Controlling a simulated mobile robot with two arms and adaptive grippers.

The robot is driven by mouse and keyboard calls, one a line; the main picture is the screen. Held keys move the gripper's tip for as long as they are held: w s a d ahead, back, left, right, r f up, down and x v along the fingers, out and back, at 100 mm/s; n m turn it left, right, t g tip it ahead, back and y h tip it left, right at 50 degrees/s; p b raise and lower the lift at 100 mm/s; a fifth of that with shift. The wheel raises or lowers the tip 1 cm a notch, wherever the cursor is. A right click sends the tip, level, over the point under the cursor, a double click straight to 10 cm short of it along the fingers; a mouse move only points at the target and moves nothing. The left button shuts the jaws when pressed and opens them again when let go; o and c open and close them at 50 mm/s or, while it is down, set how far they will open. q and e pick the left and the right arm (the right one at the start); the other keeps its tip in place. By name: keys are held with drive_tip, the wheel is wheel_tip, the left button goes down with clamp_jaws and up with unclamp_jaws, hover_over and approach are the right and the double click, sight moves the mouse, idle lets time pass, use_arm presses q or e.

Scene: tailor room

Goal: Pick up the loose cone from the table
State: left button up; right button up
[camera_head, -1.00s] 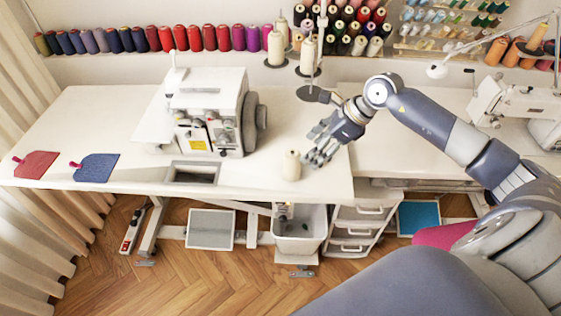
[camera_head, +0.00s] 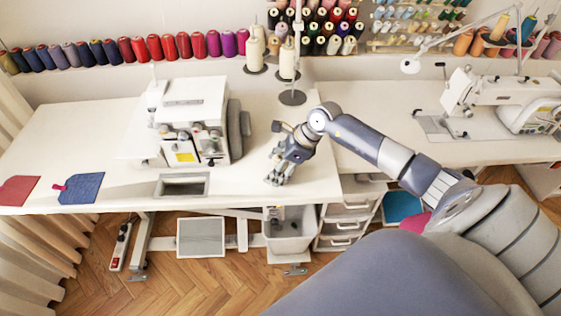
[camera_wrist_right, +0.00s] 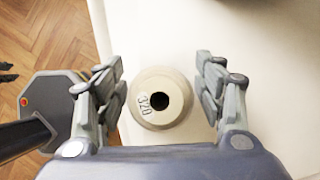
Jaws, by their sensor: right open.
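The loose cone (camera_wrist_right: 151,108) is cream-coloured with a dark hole in its top and a printed number. In the right wrist view it stands between the two spread fingers of my right gripper (camera_wrist_right: 164,90), with a visible gap on the right side. In the head view my right gripper (camera_head: 274,178) points down over the front right part of the white table (camera_head: 235,190) and hides the cone there. The fingers are open and not closed on the cone. My left gripper is not in view.
A white overlock machine (camera_head: 190,115) stands left of my right gripper. A thread stand (camera_head: 291,97) is behind it. The table's front edge is close, with a bin (camera_head: 291,236) below. Fabric tags (camera_head: 80,188) lie far left.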

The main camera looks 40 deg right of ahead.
drive_tip(key=shift+x, duration=0.9)
drive_tip(key=c, duration=1.2)
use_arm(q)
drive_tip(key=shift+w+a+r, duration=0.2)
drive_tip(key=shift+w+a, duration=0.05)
use_arm(e)
drive_tip(key=shift+w+r, duration=0.1)
drive_tip(key=shift+d+r, duration=0.1)
drive_tip(key=shift+r, duration=0.35)
wheel_tip(320, 180, up, 2)
drive_tip(key=shift+r+b, duration=0.15)
drive_tip(key=shift+b, duration=0.6)
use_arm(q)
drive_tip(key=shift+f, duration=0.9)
use_arm(e)
drive_tip(key=s+d, duration=0.1)
drive_tip(key=s, duration=0.6)
drive_tip(key=s+d+r, duration=0.1)
drive_tip(key=s+d, duration=0.1)
drive_tip(key=s, duration=0.6)
drive_tip(key=shift+s+d+r, duration=0.3)
drive_tip(key=shift+r, duration=0.05)
